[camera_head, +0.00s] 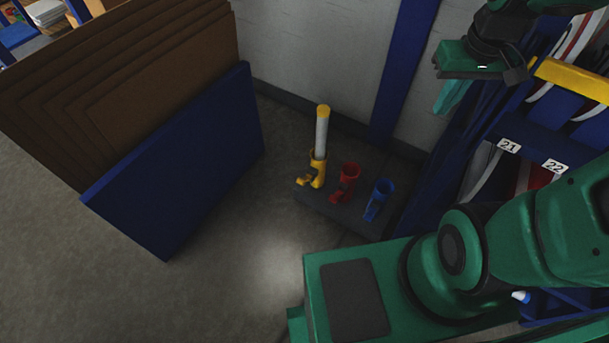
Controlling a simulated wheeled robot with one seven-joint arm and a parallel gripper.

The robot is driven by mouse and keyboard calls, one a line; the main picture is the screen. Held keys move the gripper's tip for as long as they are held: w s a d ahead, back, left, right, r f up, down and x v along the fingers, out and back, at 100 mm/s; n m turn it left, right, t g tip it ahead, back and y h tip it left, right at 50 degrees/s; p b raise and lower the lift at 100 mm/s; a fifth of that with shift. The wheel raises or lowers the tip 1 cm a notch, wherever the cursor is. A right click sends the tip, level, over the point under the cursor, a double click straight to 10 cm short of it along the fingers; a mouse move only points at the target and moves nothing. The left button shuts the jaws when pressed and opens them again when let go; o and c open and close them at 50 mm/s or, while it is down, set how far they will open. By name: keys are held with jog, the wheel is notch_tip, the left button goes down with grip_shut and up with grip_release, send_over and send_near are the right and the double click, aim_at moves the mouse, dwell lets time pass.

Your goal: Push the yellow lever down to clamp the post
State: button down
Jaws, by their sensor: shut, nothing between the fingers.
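A white post (321,137) with a yellow cap stands upright in a yellow holder (319,170) on a dark base plate by the wall. The yellow lever (305,181) shows as a small piece at the lower left of the holder; its exact angle is too small to tell. My gripper (450,100) is at the upper right, well above and to the right of the post, apart from it.
A red holder (345,183) and a blue holder (379,199), both empty, stand right of the yellow one on the dark base (330,212). A blue panel (185,165) and brown boards (120,85) lean at left. A blue sign rack (535,130) stands at right. Floor in front is clear.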

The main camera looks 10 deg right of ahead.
jog(key=w+a+f+n+y, duration=0.1)
jog(key=w+f+n, duration=0.2)
jog(key=w+f, duration=0.5)
jog(key=w+a+f+n+y, duration=0.1)
jog(key=w+f+n, duration=0.1)
jog(key=w+f, duration=0.65)
jog(key=a+f+n+y, duration=0.1)
jog(key=a+f, duration=0.2)
jog(key=f, duration=1.1)
jog(key=s+a+f+n+y, duration=0.1)
jog(key=a+f+n, duration=0.1)
jog(key=f, duration=1.3)
jog(key=shift+s+a+f, duration=0.2)
jog(key=shift+s+a, duration=0.05)
jog(key=shift+a, duration=0.35)
